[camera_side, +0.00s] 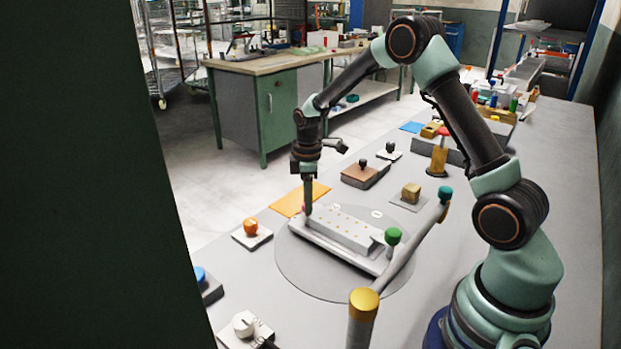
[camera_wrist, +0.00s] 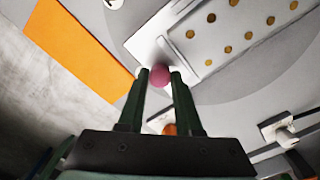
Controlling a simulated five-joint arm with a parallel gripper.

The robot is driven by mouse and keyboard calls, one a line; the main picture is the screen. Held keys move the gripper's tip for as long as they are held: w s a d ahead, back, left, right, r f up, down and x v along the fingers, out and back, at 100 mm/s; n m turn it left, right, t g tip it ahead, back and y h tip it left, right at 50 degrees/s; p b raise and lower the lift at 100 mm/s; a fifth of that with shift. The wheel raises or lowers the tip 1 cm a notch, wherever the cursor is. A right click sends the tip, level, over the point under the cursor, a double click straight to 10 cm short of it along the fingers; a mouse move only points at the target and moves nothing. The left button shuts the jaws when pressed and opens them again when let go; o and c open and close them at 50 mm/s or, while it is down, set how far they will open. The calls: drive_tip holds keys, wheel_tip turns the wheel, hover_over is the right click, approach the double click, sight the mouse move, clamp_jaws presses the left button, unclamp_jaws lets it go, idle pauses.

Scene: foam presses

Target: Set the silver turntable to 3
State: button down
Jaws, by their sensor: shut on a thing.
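The silver turntable (camera_side: 310,278) is a wide flat grey disc low in the table; part of it also shows in the wrist view (camera_wrist: 240,75). A long silver block (camera_side: 345,232) with rows of gold dots lies across it, with a green-topped knob (camera_side: 393,236) at its near end. A pink ball knob (camera_wrist: 160,76) stands at the block's far-left end. My gripper (camera_wrist: 159,74) is shut on the pink knob, one finger on each side. Small round white marks (camera_side: 376,213) lie near the disc's far edge; their numbers are too small to read.
An orange sheet (camera_side: 300,199) lies beyond the disc. An orange knob (camera_side: 250,227) and a white dial (camera_side: 243,324) sit to its left and front. A wooden block (camera_side: 411,193) and a brown box (camera_side: 364,175) stand behind. A yellow-capped post (camera_side: 363,300) rises in front.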

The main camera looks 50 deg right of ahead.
drive_tip(key=shift+w+a+r, duration=0.1)
drive_tip(key=shift+w+a, duration=0.05)
drive_tip(key=shift+a, duration=0.05)
drive_tip(key=c, duration=0.6)
unclamp_jaws()
drive_tip(key=shift+d, duration=0.1)
wheel_tip(320, 180, up, 12)
